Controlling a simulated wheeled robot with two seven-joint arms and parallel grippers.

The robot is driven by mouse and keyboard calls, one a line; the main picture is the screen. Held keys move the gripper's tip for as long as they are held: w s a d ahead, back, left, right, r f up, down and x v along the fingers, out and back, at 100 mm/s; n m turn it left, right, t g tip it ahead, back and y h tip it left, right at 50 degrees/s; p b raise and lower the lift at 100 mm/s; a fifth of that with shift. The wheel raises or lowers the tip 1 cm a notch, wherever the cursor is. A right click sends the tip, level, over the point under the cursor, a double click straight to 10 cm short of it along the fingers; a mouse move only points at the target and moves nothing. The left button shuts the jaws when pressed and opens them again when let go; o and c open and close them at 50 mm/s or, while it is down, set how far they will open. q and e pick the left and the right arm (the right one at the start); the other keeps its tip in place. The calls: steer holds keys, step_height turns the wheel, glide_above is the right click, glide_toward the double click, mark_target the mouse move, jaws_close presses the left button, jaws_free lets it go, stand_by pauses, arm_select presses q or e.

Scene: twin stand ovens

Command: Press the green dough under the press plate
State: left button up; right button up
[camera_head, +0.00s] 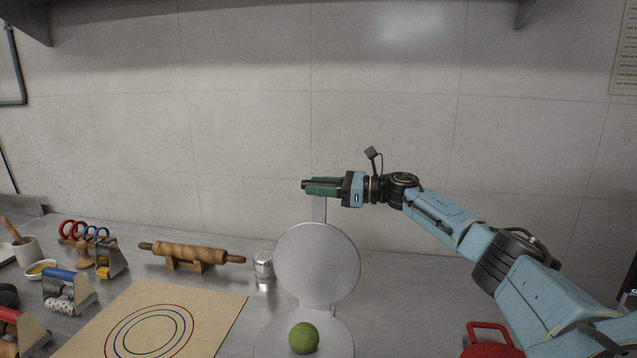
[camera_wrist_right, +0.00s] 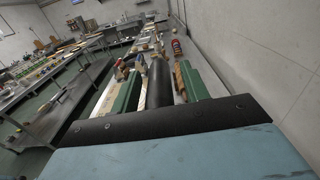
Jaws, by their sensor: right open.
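The green dough (camera_head: 304,338) is a round ball on the round lower plate (camera_head: 339,341) of the press, at the bottom of the head view. The grey press plate (camera_head: 317,262) stands tilted up behind it, apart from the dough. Its narrow handle (camera_head: 319,209) rises from the plate's top edge to my right gripper. My right gripper (camera_head: 305,188) is open, its green fingers pointing left at the handle's upper end. I cannot tell if they touch it. The fingers also show in the right wrist view (camera_wrist_right: 160,78), with a dark cylinder between them. My left gripper is not in view.
A metal shaker (camera_head: 264,268) stands just left of the press plate. A rolling pin (camera_head: 192,253) on a stand and a mat with coloured rings (camera_head: 222,318) lie further left. A red-handled object (camera_head: 489,328) is at the lower right. The wall is behind.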

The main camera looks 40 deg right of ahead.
steer(key=shift+w+a, duration=0.15)
steer(key=shift+w, duration=0.05)
jaws_close()
steer(key=shift+a, duration=0.1)
